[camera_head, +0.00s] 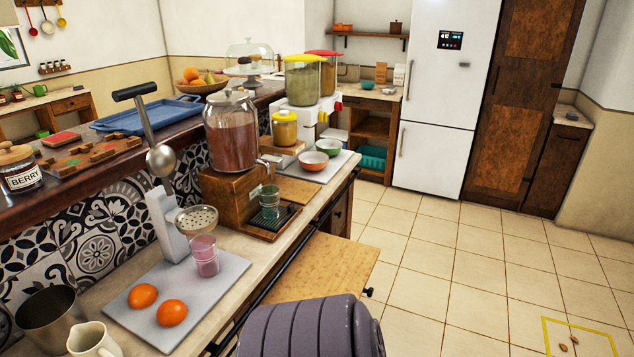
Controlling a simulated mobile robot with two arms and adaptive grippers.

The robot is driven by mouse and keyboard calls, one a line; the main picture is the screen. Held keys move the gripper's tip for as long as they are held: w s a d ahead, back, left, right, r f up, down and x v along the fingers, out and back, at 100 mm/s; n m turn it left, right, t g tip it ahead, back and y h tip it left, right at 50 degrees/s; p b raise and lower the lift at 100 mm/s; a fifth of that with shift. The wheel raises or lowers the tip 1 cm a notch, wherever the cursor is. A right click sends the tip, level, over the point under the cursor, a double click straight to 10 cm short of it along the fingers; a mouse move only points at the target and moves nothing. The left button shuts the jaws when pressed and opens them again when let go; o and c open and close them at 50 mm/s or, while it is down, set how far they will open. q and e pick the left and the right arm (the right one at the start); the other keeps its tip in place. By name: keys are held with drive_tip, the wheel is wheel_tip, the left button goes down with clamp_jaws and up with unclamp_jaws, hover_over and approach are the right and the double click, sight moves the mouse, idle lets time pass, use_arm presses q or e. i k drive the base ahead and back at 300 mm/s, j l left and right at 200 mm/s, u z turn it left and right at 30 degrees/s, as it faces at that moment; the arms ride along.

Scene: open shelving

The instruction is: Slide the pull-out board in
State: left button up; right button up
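The pull-out board (328,264) is a light wooden panel. It sticks out to the right from the counter's front edge, under the countertop, and is clearly pulled out. A dark knob (369,292) sits at its outer edge. The top of the board looks bare. Its near part is hidden behind a dark grey-purple ribbed, rounded shape at the bottom middle. I cannot tell whether this shape touches the board. Neither of my grippers shows in the head view.
A dark rail (318,213) runs along the counter front. The countertop holds a juice press with oranges (172,313), a pink glass (204,256), a drink dispenser (231,140) and bowls (314,161). The tiled floor (440,250) to the right is mostly free.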

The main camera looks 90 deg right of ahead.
sight(328, 264)
drive_tip(key=z, duration=3.05)
drive_tip(key=l+u, duration=0.15)
drive_tip(key=u, duration=0.35)
